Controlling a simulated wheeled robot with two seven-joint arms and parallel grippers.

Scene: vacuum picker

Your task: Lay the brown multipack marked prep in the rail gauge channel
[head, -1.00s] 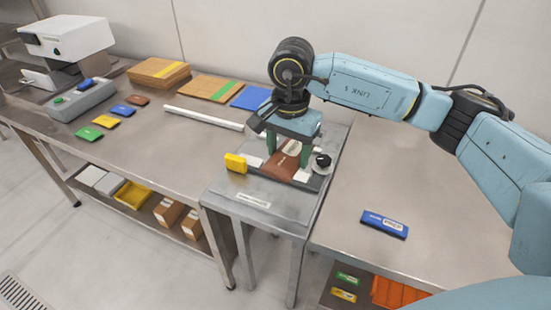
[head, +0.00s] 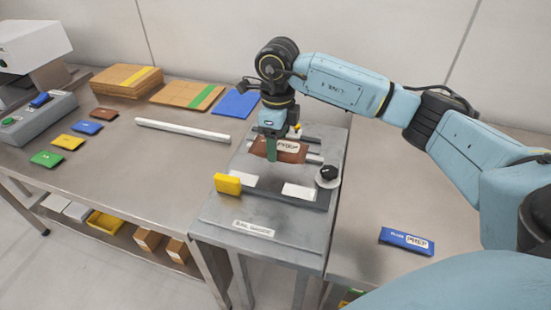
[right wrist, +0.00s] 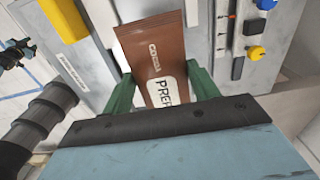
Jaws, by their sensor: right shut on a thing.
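The brown multipack (head: 291,146), with a white label reading PREP, is in my right gripper (head: 281,150). In the right wrist view the brown pack (right wrist: 152,52) sits between the two green fingers, which are shut on it. The rail gauge (head: 262,190) stands on the grey stand, with a dark bed, white pads, a yellow block (head: 228,183) on the left and a black knob (head: 327,176) on the right. The pack appears above the far part of the gauge, across it; the exact gap is unclear. My left gripper is not in view.
A blue pack marked PREP (head: 406,241) lies on the right table. On the left table are a white bar (head: 183,129), brown stacks (head: 127,80), a blue sheet (head: 236,103) and several small coloured packs. The right table around the blue pack is clear.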

